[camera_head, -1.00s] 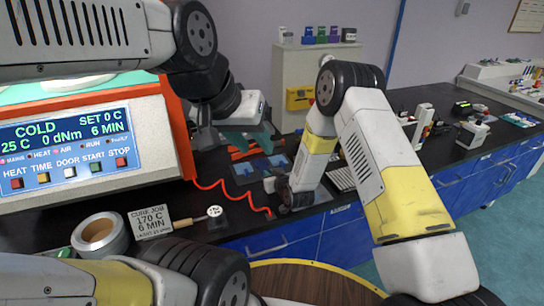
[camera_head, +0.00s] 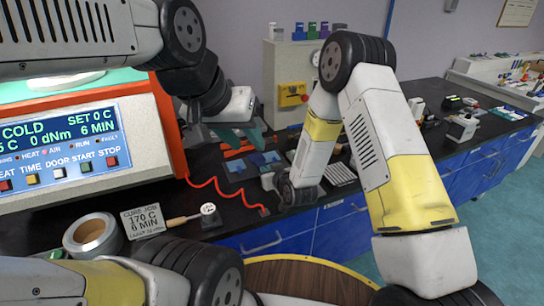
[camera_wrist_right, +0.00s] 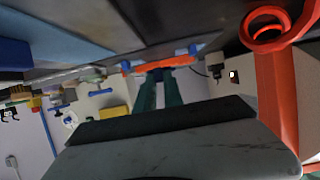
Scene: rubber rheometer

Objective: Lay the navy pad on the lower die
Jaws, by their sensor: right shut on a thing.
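The lower die is not clearly seen. My left gripper (camera_head: 238,137) hangs above the back of the bench, its teal fingers apart and empty. My right gripper is hidden behind its own wrist in the head view. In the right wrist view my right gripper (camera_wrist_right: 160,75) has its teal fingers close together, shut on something. An orange-red bar (camera_wrist_right: 138,68) shows at the fingertips; I cannot tell whether it is held.
The orange-framed rheometer (camera_head: 165,125) stands at the left, its display reading COLD. A red coiled cord (camera_head: 215,185) runs along the bench. A tape roll (camera_head: 92,235), a cure-job card (camera_head: 143,220) and a wooden-handled tool (camera_head: 185,218) lie in front. A grey cabinet (camera_head: 285,65) stands behind.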

